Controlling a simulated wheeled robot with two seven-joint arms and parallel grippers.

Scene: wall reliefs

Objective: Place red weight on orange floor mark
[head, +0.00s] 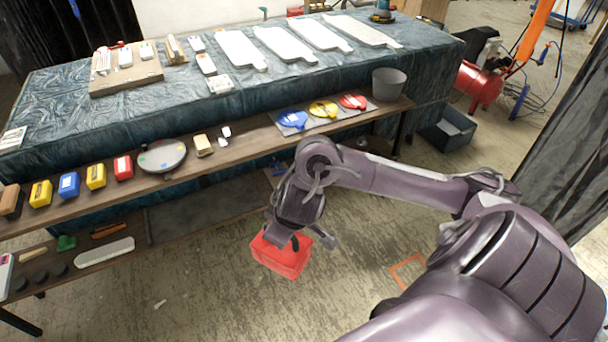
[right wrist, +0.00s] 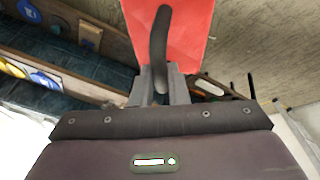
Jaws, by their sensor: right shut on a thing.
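The red weight (head: 281,254) is a red block with a dark handle, held in the air in front of the shelf in the head view. My right gripper (head: 294,236) is shut on its handle. In the right wrist view the red weight (right wrist: 190,30) and its dark curved handle show between the fingers of my right gripper (right wrist: 162,84). The orange floor mark (head: 408,271) is a square outline on the floor, to the right of the weight and partly hidden by my right arm. My left gripper is not in view.
A long wooden shelf (head: 240,149) with colored blocks and a round plate (head: 162,156) runs along the covered table (head: 150,105). A lower shelf (head: 190,217) holds small items. A dark bin (head: 447,130) stands on the floor at right. Floor around the mark looks clear.

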